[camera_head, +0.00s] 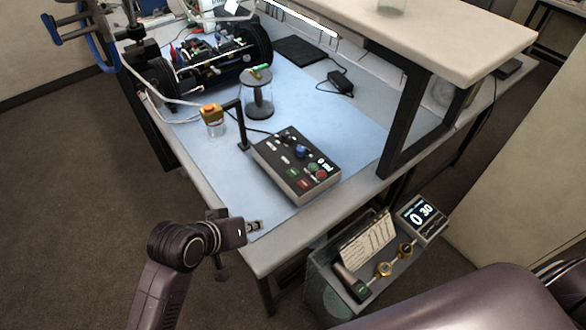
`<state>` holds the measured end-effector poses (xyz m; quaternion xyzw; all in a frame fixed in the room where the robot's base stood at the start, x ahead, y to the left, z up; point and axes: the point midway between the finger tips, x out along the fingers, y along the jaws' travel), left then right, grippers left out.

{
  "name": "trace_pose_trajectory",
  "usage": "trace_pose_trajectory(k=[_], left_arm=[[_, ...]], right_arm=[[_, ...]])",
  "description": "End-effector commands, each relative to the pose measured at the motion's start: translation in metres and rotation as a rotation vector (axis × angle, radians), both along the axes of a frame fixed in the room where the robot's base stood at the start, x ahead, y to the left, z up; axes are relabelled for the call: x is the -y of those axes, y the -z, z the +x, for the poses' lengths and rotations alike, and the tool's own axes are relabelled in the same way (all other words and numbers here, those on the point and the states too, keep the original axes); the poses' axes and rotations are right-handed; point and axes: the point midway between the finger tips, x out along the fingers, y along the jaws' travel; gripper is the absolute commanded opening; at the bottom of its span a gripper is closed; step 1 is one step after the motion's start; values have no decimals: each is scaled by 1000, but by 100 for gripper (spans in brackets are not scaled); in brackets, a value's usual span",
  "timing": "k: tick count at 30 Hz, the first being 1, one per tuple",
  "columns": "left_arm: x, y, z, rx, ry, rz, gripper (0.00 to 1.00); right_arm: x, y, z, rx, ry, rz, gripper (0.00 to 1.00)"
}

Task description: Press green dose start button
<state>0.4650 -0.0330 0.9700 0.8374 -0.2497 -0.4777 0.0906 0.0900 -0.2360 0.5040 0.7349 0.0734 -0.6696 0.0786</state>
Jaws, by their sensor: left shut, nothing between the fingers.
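The control box (283,178) lies on the blue mat near the table's front edge, with its dark sloped panel facing up. The panel carries a green rectangular button (292,183) beside a red one, and a round green knob or button (312,167) next to a round red one. The labels are too small to read, so I cannot tell which green one is the dose start. My left gripper (258,226) is shut and empty, at the table's front left corner. It is apart from the box, in front and to the left of it. My right gripper is out of view.
A shelf (450,45) on black legs rises to the right. A cart with a timer display (422,213) stands below right.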

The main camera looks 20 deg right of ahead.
Motion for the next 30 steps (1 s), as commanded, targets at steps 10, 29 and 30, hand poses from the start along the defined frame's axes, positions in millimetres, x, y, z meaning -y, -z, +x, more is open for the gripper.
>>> trace_pose_trajectory(k=[10,29,30], left_arm=[[110,-81,74,-1,92,-126,0],[131,-125,128,-35,33,-127,0],[131,-125,128,-35,33,-127,0]], right_arm=[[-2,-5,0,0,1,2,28],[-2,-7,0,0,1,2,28],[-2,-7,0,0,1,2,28]])
